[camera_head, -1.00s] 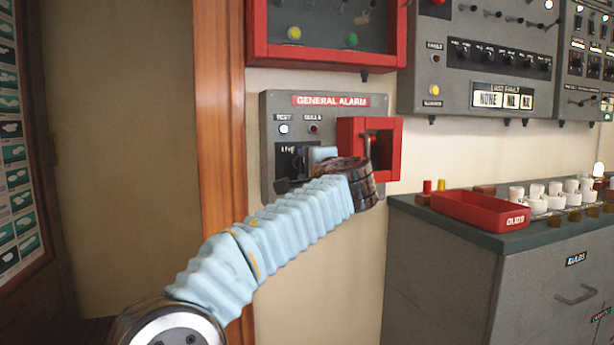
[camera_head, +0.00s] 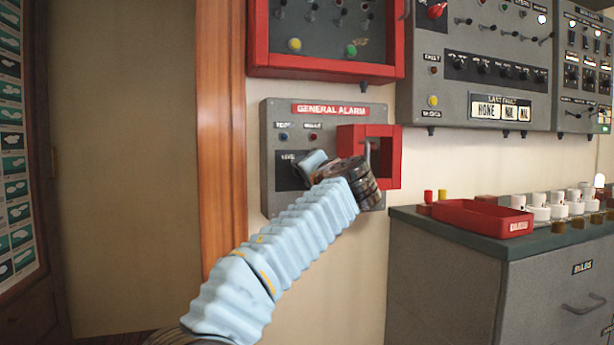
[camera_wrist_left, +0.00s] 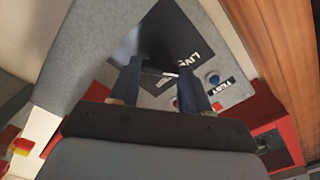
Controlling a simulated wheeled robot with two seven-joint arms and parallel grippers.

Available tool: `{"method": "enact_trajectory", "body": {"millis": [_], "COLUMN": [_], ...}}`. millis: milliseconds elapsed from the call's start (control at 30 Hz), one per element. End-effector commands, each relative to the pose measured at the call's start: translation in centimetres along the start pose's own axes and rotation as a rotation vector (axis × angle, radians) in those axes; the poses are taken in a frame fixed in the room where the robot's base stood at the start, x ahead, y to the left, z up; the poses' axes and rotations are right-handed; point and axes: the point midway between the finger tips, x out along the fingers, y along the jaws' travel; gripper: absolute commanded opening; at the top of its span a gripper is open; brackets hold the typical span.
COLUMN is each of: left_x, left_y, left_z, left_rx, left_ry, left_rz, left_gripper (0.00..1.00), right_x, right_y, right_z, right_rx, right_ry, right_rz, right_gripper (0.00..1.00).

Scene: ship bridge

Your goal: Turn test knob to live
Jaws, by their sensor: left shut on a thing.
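The grey general alarm panel (camera_head: 272,122) is on the wall in the head view, with a red "GENERAL ALARM" strip. Its black plate (camera_head: 285,181) carries a "LIVE" label. The small test lamp (camera_head: 284,137) under the "TEST" label looks dark blue, and it also shows in the wrist view (camera_wrist_left: 213,79). My left gripper (camera_head: 305,165) is at the black plate, shut on the test knob. In the left wrist view its two dark fingers (camera_wrist_left: 161,70) reach over the plate. The knob between them is mostly hidden, so I cannot read its setting. My right gripper is not in view.
A red box-like guard (camera_head: 392,160) sticks out right beside my left wrist. A red-framed panel (camera_head: 325,70) hangs just above. A grey cabinet (camera_head: 480,290) with a red tray (camera_head: 482,220) and several bulbs stands at the right. A wooden door frame (camera_head: 220,140) is at the left.

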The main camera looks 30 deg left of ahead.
Motion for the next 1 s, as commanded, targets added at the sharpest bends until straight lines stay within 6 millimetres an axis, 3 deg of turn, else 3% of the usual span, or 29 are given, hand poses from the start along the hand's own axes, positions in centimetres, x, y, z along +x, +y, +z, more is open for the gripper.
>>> {"method": "enact_trajectory", "body": {"millis": [433,467,600,867,1000], "left_x": [0.0,0.0,0.0,0.0,-1.1], "left_y": [0.3,0.3,0.2,0.1,0.1], "left_z": [0.1,0.1,0.1,0.0,0.1], "left_rx": [-0.008,-0.008,-0.008,-0.008,-0.009], "left_ry": [-0.004,-0.004,-0.003,-0.001,0.001], "left_rz": [0.005,0.005,0.003,0.002,0.002], "left_gripper": [0.16,0.51,0.72,0.72,0.72], "right_x": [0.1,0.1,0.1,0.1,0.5], "right_y": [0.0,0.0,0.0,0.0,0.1], "right_z": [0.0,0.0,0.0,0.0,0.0], "right_rx": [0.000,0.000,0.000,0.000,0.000], "right_ry": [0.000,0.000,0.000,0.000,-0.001], "right_rz": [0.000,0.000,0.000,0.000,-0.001], "right_gripper": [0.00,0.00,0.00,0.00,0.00]}}
